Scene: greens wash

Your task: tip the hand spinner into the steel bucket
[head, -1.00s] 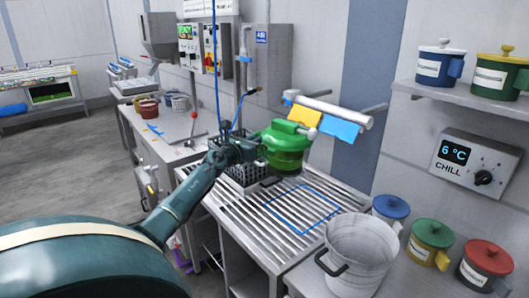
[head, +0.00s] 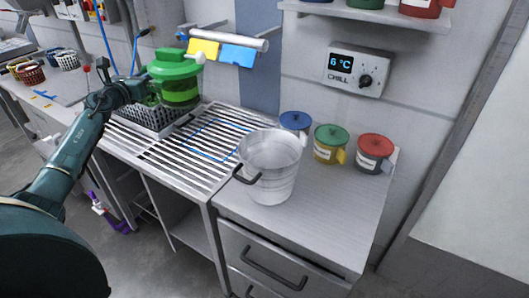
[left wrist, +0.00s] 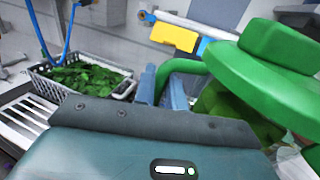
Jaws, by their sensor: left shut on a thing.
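The hand spinner (head: 178,92) is green, with a lid and a see-through bowl showing greens inside. My left gripper (head: 147,88) is shut on its green side handle and holds it upright above the slatted drainer. It also shows large at the right of the left wrist view (left wrist: 275,75), with the left gripper's blue-grey fingers (left wrist: 163,85) at the handle. The steel bucket (head: 268,175) stands upright on the steel counter, right of the drainer and apart from the spinner. Its inside looks empty. The right gripper is in no view.
A basket (left wrist: 82,72) of leafy greens sits on the slatted drainer (head: 192,150), near the spinner. A blue outline (head: 220,140) marks the drainer. Blue, green and red lidded pots (head: 330,144) stand behind and right of the bucket. A rail (head: 225,38) with cloths hangs on the wall.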

